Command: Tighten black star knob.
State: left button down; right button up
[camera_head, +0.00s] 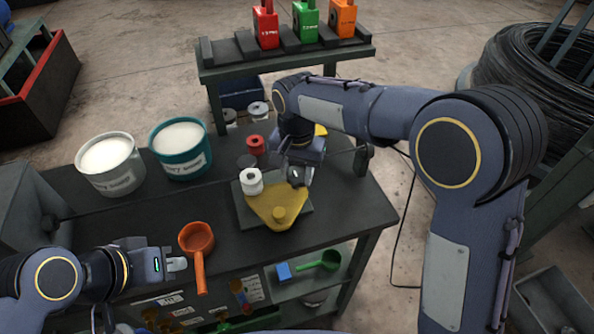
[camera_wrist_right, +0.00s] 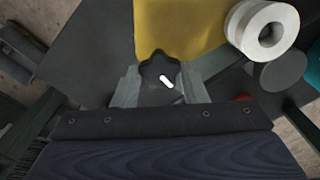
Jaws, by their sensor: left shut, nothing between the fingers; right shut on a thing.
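The black star knob (camera_wrist_right: 160,66) shows in the right wrist view at the edge of a yellow plate (camera_wrist_right: 180,28). My right gripper (camera_wrist_right: 163,80) is shut on the knob, with one finger at each side of it. In the head view my right gripper (camera_head: 297,177) is over the right part of the yellow plate (camera_head: 268,203), and the knob is hard to make out there. My left gripper (camera_head: 178,264) is shut and empty, left of the orange ladle.
A white spool (camera_head: 251,181) stands beside the yellow plate. The orange ladle (camera_head: 197,240) lies at the table's front edge. A white bucket (camera_head: 108,163) and a teal bucket (camera_head: 181,148) stand at the left.

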aim_at(297, 177)
dwell(0.5)
jog(key=o, duration=1)
notch_tip(297, 177, up, 8)
jog(key=shift+f+b, duration=0.1)
jog(key=shift+b, duration=0.2)
